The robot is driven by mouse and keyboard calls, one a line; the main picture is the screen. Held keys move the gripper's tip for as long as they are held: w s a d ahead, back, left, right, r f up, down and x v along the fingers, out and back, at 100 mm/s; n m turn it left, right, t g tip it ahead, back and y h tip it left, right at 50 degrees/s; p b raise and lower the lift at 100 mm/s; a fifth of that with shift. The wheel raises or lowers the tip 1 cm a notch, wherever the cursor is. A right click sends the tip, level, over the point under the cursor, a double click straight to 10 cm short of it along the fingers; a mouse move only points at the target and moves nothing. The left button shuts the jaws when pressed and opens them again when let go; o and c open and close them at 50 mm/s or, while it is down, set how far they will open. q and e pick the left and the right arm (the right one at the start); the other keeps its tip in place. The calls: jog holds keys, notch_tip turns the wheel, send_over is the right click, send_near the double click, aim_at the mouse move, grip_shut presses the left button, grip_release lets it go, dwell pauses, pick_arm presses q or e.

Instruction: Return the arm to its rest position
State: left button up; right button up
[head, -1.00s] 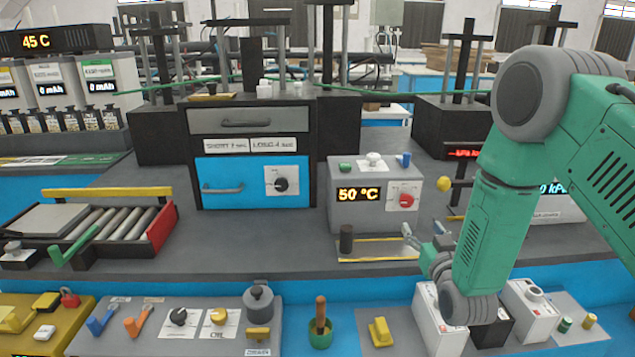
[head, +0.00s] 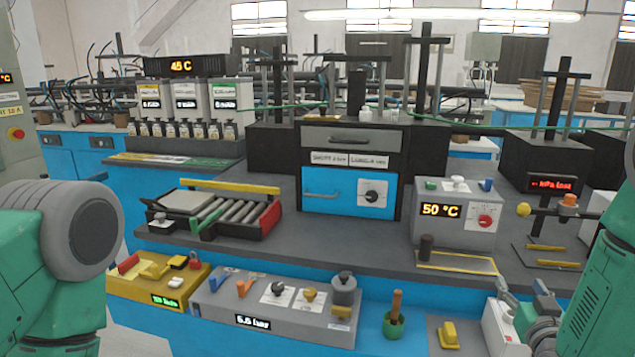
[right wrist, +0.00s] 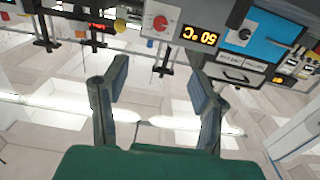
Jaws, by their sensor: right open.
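My right gripper (head: 520,318) is low at the right of the head view, beside a white box (head: 497,332) on the front ledge. My green right arm (head: 603,290) runs along the right edge. In the right wrist view the two fingers (right wrist: 158,85) are spread apart with nothing between them.
The grey bench (head: 345,245) carries a 50 °C box (head: 455,215), a blue-drawer cabinet (head: 350,190) and a roller tray (head: 225,212). Along the front stand a yellow panel (head: 150,290), a grey control panel (head: 270,315) and a green cup (head: 394,325).

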jog(key=s+a+f+n+g+y, duration=0.15)
jog(key=s+a+f+g, duration=0.25)
jog(key=s+f, duration=0.45)
jog(key=s+a+f+n+g+y, duration=0.1)
jog(key=s+a+f+g+y, duration=0.1)
jog(key=s+a+f+g, duration=0.6)
jog(key=s+f+g, duration=0.2)
jog(key=s+f, duration=0.2)
jog(key=s, duration=0.6)
jog(key=s+f+g, duration=0.2)
jog(key=s+f, duration=0.2)
jog(key=s, duration=0.6)
jog(key=shift+s+a+n+g+b, duration=0.25)
jog(key=shift+s+n+g+b, duration=0.05)
jog(key=shift+s+n+g, duration=0.1)
